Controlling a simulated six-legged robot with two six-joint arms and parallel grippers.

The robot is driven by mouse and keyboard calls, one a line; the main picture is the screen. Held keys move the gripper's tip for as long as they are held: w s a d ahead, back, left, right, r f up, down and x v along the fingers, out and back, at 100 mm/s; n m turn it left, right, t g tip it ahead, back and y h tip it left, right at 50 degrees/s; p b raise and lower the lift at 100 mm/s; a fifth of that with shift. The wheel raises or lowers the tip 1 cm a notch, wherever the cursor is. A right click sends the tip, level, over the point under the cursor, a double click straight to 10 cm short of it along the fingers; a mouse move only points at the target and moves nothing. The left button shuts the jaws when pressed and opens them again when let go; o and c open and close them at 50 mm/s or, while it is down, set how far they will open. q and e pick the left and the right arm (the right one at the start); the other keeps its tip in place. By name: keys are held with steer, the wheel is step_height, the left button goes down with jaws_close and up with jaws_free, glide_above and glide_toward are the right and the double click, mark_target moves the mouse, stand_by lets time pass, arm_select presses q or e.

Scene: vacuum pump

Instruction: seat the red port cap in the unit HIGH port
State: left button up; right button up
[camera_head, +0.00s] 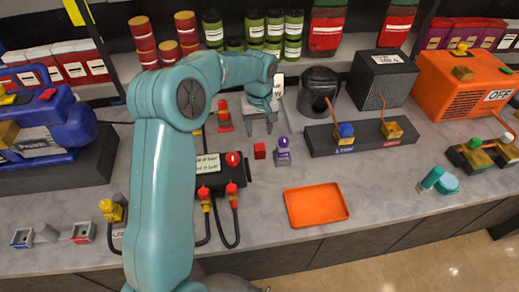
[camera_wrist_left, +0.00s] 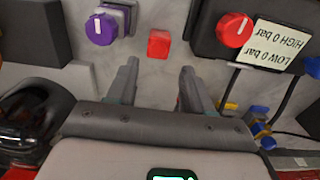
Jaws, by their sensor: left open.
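The red port cap (camera_head: 259,151) is a small red block on the grey counter, left of a purple-knobbed valve. It also shows in the left wrist view (camera_wrist_left: 159,43). My left gripper (camera_head: 259,122) points down behind the cap, open. In the left wrist view its two fingers (camera_wrist_left: 158,82) are apart with nothing between them, and the cap lies beyond their tips. On a dark base (camera_head: 360,148), a brass port (camera_head: 393,130) has a red label; a blue block (camera_head: 346,130) sits on the other port. The labels are too small to read. My right gripper is not in view.
A gauge box (camera_head: 233,182) with a red knob and hoses stands left of the cap. The purple-knobbed valve (camera_head: 283,151) is close on its right. An orange tray (camera_head: 316,205) lies empty in front. A black pot (camera_head: 319,92) stands behind the dark base.

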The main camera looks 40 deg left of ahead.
mark_target(260, 148)
arm_select(q)
step_height(260, 148, down, 3)
steer(key=shift+d+f, duration=0.1)
steer(key=shift+f, duration=0.05)
step_height(260, 148, down, 4)
steer(key=shift+f+p, duration=0.2)
steer(key=shift+p, duration=0.85)
steer(key=shift+f, duration=0.45)
steer(key=c, duration=0.9)
